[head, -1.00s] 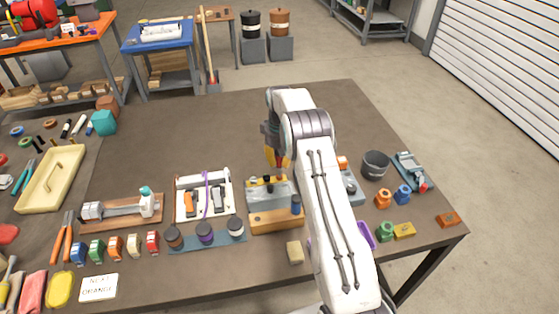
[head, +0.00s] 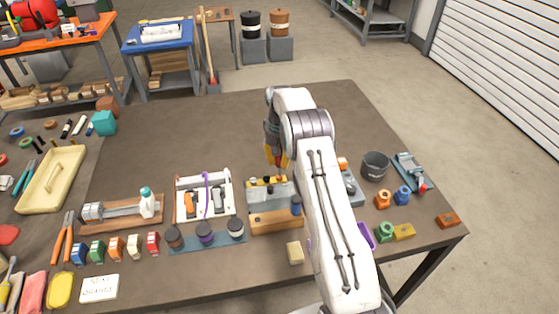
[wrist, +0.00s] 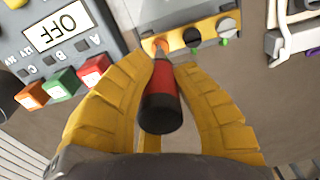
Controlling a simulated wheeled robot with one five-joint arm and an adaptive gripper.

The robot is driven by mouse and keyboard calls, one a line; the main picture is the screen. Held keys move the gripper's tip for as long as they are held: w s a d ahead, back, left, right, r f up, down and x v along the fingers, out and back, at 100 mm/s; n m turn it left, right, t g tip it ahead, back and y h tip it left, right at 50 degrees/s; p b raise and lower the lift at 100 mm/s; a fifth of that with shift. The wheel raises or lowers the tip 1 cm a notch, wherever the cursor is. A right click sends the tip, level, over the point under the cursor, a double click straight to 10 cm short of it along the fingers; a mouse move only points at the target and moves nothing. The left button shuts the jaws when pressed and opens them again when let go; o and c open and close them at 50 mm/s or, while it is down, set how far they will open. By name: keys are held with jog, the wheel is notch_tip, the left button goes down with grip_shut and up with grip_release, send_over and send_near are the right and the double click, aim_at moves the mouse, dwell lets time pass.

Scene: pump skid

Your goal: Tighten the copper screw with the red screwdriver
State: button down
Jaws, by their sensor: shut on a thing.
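The red screwdriver (wrist: 161,93), with a black butt end, stands between the yellow fingers of my gripper (wrist: 160,108), which is shut on its handle. It points away from the wrist camera. The shaft's far end meets the copper screw (wrist: 159,43) in the wrist view; whether it sits in the screw's head cannot be told. The screw is at one end of a yellow strip (wrist: 210,27) on a grey block, beside a black and a grey screw. In the head view my gripper (head: 276,157) is over the back of that grey block (head: 264,196); my arm partly hides it.
A grey box with an "OFF" display (wrist: 52,32) and red, green and orange buttons is close beside my gripper. A white-framed panel (head: 178,200) stands left of the block in the head view. A grey bucket (head: 376,165) is to the right. The table behind is clear.

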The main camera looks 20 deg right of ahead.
jog(key=shift+r+p, duration=1.4)
jog(key=shift+r, duration=0.8)
